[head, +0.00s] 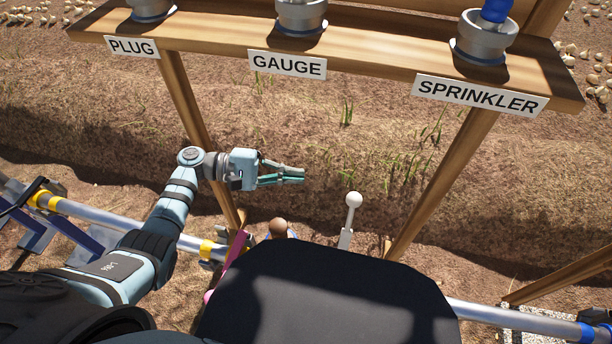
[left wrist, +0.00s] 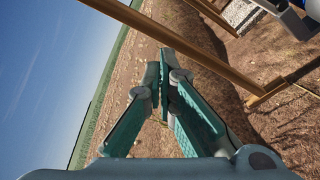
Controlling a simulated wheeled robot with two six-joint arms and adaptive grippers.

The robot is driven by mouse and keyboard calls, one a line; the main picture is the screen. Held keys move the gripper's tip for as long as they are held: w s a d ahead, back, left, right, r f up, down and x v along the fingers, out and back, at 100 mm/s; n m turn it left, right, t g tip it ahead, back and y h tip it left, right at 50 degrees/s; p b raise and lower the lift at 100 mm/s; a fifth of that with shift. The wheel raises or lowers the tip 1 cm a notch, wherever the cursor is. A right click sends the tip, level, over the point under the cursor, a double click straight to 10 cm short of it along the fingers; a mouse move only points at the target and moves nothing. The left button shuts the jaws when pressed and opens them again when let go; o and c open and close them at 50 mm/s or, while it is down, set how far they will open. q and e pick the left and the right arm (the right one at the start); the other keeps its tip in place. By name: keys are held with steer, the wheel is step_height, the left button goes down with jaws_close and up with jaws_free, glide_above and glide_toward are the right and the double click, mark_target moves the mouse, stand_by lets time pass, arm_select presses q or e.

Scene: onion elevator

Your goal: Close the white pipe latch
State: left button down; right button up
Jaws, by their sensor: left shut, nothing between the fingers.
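The white latch (head: 349,220) is a lever with a round white knob, standing up almost upright above the pipe behind my dark body. Its lower end is hidden. My left gripper (head: 298,174) is shut and empty, in the air to the left of the white knob and a little higher in the picture. Its fingers point right, apart from the latch. In the left wrist view the closed teal fingers (left wrist: 164,78) show with nothing between them; I cannot make out the latch there. My right gripper is not in view.
A silver pipe (head: 110,222) runs across below, partly hidden by my body. A brown knob (head: 278,227) and a pink lever (head: 236,250) are left of the latch. A wooden shelf (head: 375,52) with PLUG, GAUGE and SPRINKLER labels stands behind on slanted posts (head: 445,185).

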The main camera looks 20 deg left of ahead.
arm_select(q)
steer(key=s+d, duration=0.1)
steer(key=d, duration=0.9)
steer(key=shift+s+r, duration=0.15)
steer(key=shift+r, duration=0.25)
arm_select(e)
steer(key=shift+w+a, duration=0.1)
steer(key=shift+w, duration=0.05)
